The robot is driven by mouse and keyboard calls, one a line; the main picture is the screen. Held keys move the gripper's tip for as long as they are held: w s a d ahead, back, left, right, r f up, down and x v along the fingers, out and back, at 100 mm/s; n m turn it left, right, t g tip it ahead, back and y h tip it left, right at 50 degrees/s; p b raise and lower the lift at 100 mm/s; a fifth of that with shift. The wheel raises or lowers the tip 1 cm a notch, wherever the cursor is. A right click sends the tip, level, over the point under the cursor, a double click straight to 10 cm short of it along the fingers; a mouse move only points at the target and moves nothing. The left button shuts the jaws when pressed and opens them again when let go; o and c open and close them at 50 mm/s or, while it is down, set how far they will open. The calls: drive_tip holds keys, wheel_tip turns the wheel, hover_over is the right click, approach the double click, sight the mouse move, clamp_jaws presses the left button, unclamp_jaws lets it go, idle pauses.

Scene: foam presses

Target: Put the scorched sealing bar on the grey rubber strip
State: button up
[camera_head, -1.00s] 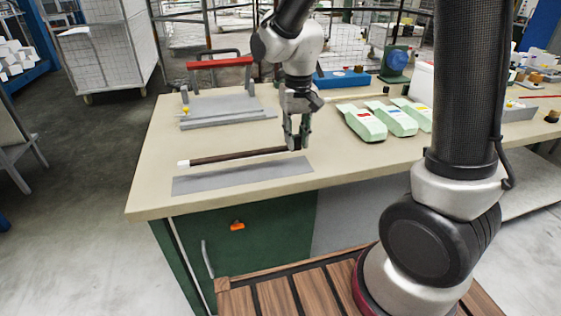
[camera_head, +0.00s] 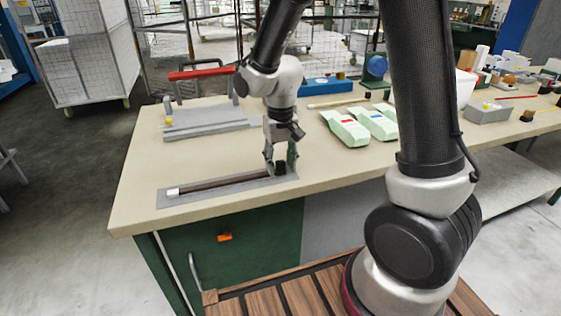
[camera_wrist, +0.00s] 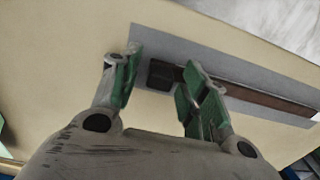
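The dark brown sealing bar (camera_head: 225,183) has a white block at its left end and a black block at its right end. It lies lengthwise along the grey rubber strip (camera_head: 162,200) near the bench's front edge. In the wrist view, the bar (camera_wrist: 265,98) runs along the strip (camera_wrist: 220,60), its black end near one long edge. My gripper (camera_head: 280,164) is low over the bar's right end. Its green-padded fingers (camera_wrist: 160,82) are spread, with the black end showing in the gap. The right finger hides part of the bar.
A press with a red handle (camera_head: 205,72) stands behind on the bench (camera_head: 140,160). Pale green packs (camera_head: 345,128) lie to the right, near a blue box (camera_head: 328,85). The bench left of the strip is clear.

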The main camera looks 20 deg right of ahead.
wheel_tip(320, 180, up, 11)
drive_tip(key=s+d+r+t, duration=0.2)
drive_tip(key=s+d+r, duration=0.2)
drive_tip(key=s+d, duration=0.3)
drive_tip(key=s+d+r+t, duration=0.2)
drive_tip(key=s+d+r, duration=0.2)
drive_tip(key=s+d, duration=0.4)
drive_tip(key=s, duration=0.4)
drive_tip(key=shift+r, duration=0.4)
